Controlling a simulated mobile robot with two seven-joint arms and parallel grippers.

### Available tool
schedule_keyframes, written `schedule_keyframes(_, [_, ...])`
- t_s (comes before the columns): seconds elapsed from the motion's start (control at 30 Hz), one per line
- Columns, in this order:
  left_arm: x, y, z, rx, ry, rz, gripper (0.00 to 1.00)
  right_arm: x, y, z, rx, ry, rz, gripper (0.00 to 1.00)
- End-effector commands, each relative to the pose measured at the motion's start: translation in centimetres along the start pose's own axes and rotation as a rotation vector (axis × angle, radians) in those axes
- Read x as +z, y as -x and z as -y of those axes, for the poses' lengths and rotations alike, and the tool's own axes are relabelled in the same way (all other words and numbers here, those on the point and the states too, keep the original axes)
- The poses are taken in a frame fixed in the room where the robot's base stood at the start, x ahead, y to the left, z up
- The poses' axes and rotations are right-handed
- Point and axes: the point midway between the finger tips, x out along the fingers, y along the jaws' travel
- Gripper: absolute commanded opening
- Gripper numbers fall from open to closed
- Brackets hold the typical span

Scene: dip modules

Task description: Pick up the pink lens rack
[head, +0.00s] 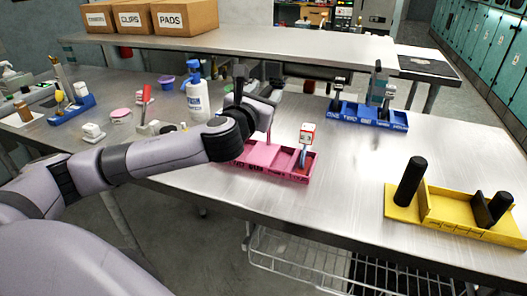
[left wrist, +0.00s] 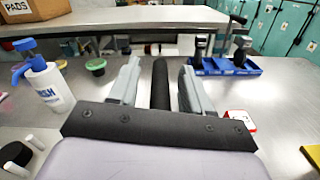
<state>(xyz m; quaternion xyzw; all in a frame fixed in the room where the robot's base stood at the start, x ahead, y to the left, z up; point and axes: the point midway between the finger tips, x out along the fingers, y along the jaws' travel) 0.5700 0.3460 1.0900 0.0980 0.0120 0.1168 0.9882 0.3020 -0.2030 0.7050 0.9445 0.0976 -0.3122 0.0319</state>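The pink lens rack (head: 285,166) lies near the front edge of the table in the head view. Its left part is hidden by my left arm. A card with a white and red head (head: 306,134) stands up from it, and the card's top shows in the left wrist view (left wrist: 240,119). My left gripper (head: 243,85) is over the rack's back left side. In the left wrist view its fingers (left wrist: 161,66) are apart, with a dark upright post (left wrist: 160,85) between them and gaps on both sides. I cannot tell what the post belongs to. My right gripper is not in view.
A blue rack (head: 368,115) stands behind to the right, and a yellow rack (head: 455,210) with black posts stands at the right front. A white pump bottle (head: 198,100) is close to my left gripper. Bare table (head: 350,180) lies between the racks.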

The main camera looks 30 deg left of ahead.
Motion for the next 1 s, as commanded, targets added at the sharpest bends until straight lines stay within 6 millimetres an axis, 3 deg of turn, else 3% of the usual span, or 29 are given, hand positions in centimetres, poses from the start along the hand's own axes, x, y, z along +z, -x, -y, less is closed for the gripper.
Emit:
schedule_keyframes(0.03, [0.01,0.01,0.0,0.0,0.0,0.0,0.35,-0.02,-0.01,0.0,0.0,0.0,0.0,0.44])
schedule_keyframes(0.13, [0.01,0.02,-0.01,0.0,0.0,0.0,0.03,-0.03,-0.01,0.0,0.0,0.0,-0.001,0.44])
schedule_keyframes(0.17, [0.01,0.02,-0.01,0.0,0.0,0.0,0.0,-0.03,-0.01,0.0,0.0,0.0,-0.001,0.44])
schedule_keyframes(1.0, [0.01,0.03,-0.04,0.001,0.0,0.0,0.0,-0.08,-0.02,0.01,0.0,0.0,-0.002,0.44])
